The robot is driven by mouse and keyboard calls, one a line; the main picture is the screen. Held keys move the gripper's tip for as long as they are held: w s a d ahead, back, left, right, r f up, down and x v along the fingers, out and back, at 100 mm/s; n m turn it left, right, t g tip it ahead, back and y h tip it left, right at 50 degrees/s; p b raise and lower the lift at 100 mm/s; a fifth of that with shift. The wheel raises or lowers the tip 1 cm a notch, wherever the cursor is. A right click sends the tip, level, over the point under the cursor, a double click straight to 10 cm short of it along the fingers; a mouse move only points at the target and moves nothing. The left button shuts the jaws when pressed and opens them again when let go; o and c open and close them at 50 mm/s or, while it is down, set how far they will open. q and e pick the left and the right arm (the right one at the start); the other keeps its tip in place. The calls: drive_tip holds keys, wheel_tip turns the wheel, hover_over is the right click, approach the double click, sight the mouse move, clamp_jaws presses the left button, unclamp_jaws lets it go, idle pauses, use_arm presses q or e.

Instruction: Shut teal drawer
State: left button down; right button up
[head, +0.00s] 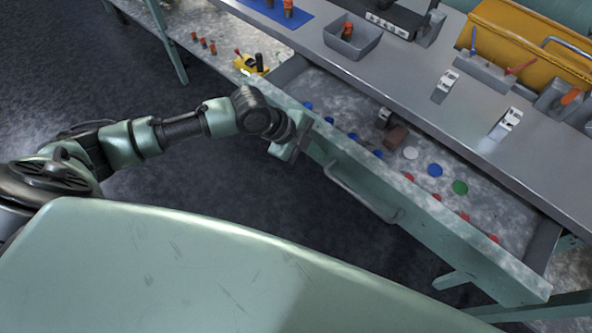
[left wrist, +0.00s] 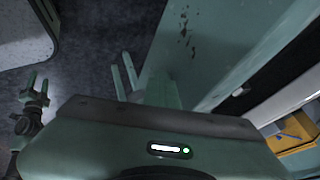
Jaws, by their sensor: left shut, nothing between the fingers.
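The teal drawer (head: 430,235) stands pulled out from under the grey bench, its long front panel and bar handle (head: 362,194) facing me. My left gripper (head: 291,143) is shut and empty at the outer face of the drawer front, near its left end and left of the handle. I cannot tell if it touches the panel. A worn teal panel (left wrist: 195,50) fills much of the left wrist view above the gripper housing. My right gripper is not in the head view.
The drawer holds several coloured discs and a small brown block (head: 396,137). Above it, the bench top (head: 400,92) carries a grey bin (head: 352,37) and a yellow case (head: 530,45). A yellow tool (head: 251,64) lies left of the drawer. The floor before the drawer is clear.

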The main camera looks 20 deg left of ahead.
use_arm(q)
drive_tip(key=w+d+b, duration=0.1)
drive_tip(key=w, duration=0.3)
drive_tip(key=w+d+b, duration=0.1)
drive_tip(key=w, duration=0.3)
drive_tip(key=w+d+b, duration=0.2)
drive_tip(key=w, duration=0.3)
drive_tip(key=shift+d+f, duration=0.1)
drive_tip(key=shift+w+d, duration=0.15)
drive_tip(key=shift+w, duration=0.3)
